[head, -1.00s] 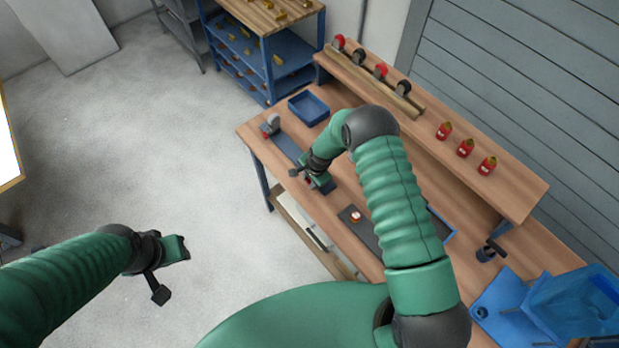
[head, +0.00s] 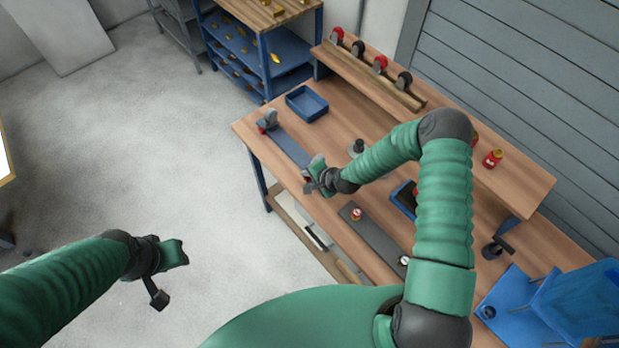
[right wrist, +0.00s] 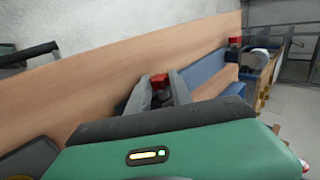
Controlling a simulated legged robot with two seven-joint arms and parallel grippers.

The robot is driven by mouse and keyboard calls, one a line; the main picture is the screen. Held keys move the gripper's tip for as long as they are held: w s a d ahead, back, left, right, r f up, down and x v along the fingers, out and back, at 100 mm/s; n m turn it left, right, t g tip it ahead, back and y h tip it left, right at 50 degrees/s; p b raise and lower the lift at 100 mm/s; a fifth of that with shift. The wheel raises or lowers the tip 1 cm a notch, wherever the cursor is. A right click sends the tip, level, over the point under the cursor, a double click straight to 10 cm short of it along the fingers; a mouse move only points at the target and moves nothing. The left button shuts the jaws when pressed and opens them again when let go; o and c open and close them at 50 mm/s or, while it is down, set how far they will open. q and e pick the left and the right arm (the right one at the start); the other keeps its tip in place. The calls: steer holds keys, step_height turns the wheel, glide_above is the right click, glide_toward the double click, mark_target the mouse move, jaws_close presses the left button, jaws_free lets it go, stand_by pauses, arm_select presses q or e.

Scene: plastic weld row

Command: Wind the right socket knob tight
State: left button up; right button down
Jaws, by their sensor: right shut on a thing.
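My right gripper (head: 309,181) is at the near right end of a blue strip (head: 288,146) on the bench. In the right wrist view its two grey fingers (right wrist: 160,90) are shut on a red knob (right wrist: 159,81), whose top shows between them. The socket under that knob is hidden by the fingers. A second red knob (right wrist: 235,43) stands at the far end of the strip beside a light grey round part (right wrist: 254,58). My left gripper (head: 180,252) hangs over the floor, away from the bench; its jaw opening is unclear.
A dark plate (head: 378,235) with a small red-and-white part (head: 356,213) lies right of the gripper. A blue tray (head: 306,103) stands behind the strip. A grey-black upright part (head: 357,148) is close behind my right gripper. The raised shelf (head: 450,125) holds wheels and red bottles.

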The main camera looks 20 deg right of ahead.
steer(key=shift+s+a, duration=0.15)
steer(key=shift+a, duration=0.1)
steer(key=c, duration=1.1)
jaws_free()
steer(key=shift+c, duration=0.2)
